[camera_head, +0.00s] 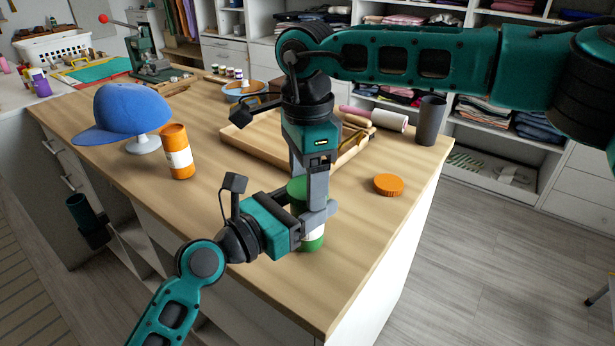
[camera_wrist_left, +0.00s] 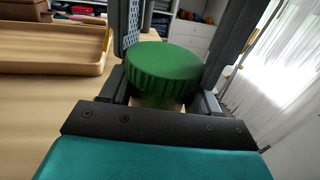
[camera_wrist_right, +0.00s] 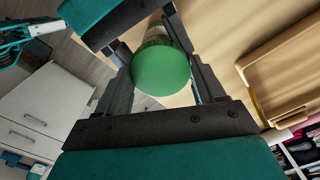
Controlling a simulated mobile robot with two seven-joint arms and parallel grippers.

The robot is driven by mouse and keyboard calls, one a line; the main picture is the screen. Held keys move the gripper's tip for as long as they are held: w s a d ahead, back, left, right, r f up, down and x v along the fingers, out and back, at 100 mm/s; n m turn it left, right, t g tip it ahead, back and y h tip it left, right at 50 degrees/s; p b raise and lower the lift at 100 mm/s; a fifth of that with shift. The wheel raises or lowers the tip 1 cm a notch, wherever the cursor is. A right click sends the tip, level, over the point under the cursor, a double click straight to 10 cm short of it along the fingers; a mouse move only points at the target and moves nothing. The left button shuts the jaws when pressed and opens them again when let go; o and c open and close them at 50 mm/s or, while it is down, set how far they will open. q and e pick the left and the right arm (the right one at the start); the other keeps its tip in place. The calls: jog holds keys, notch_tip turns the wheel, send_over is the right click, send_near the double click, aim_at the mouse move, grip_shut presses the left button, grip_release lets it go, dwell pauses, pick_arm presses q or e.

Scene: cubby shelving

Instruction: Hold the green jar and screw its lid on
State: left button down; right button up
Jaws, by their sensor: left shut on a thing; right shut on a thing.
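The green jar (camera_head: 314,241) with a pale label stands upright near the counter's front edge. My left gripper (camera_head: 318,218) comes in from the lower left and is shut on the jar's body, partly hiding it. The ridged green lid (camera_head: 296,187) sits at the jar's top; it also shows in the left wrist view (camera_wrist_left: 165,68) and from above in the right wrist view (camera_wrist_right: 160,70). My right gripper (camera_head: 314,192) points down from above and is shut on the lid. Whether the thread is engaged cannot be told.
An orange jar (camera_head: 177,152) and a blue cap on a stand (camera_head: 124,110) are to the left. An orange lid (camera_head: 388,184) lies to the right. A wooden tray (camera_head: 262,153) is behind the grippers, and a dark cup (camera_head: 430,121) stands at the right edge.

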jog(key=o, duration=1.2)
jog(key=shift+c, duration=0.2)
jog(key=shift+r, duration=0.15)
jog(key=shift+r, duration=2.15)
jog(key=shift+c, duration=0.3)
jog(key=shift+r+n, duration=1.1)
jog(key=shift+r, duration=0.65)
jog(key=shift+f, duration=0.1)
